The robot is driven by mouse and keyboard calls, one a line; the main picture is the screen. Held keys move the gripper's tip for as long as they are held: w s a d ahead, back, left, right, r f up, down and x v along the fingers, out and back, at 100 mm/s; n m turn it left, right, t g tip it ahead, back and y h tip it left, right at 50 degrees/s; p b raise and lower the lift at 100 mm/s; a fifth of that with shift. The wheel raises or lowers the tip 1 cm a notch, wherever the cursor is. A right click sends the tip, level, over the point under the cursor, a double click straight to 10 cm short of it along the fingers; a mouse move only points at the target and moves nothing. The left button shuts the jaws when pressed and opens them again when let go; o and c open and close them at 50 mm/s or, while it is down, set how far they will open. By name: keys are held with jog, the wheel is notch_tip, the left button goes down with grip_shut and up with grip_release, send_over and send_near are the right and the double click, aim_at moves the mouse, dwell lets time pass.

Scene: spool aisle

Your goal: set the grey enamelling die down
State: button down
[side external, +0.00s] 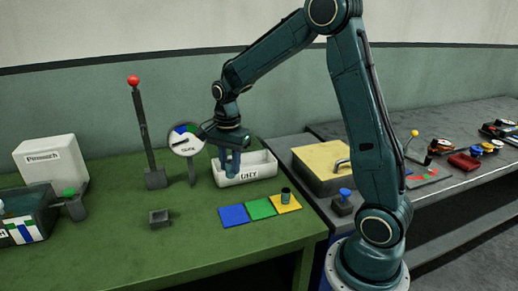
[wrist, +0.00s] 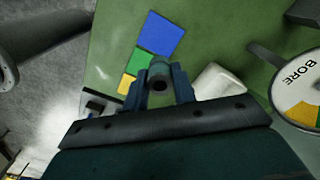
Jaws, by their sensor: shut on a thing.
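My gripper (wrist: 162,88) is shut on a grey cylinder with a dark hole in its end, the grey enamelling die (wrist: 160,73). In the side view my gripper (side external: 231,163) points down over the green bench, at the left part of a white lettered bin (side external: 255,179). Whether it is above the bin or in front of it is unclear. The die is not clearly distinct from the fingers there. Blue (side external: 234,215), green (side external: 261,208) and yellow (side external: 283,207) squares lie on the bench, to the gripper's lower right. A small dark cylinder (side external: 286,194) stands on the yellow square.
A round dial on a stand (side external: 187,140) is close left of my gripper; it reads BORE in the wrist view (wrist: 300,82). A red-topped lever (side external: 143,125) and a small grey block (side external: 159,217) stand further left. A yellow-lidded box (side external: 322,164) is right.

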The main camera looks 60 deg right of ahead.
aim_at(230, 161)
notch_tip(230, 161, up, 6)
jog(key=shift+f, duration=0.15)
dwell(0.7)
jog(key=w+d, duration=0.5)
jog(key=d, duration=0.4)
jog(key=w+d, duration=0.6)
jog(key=d, duration=0.3)
jog(key=shift+r, duration=0.3)
notch_tip(230, 161, down, 16)
jog(key=shift+r, duration=0.1)
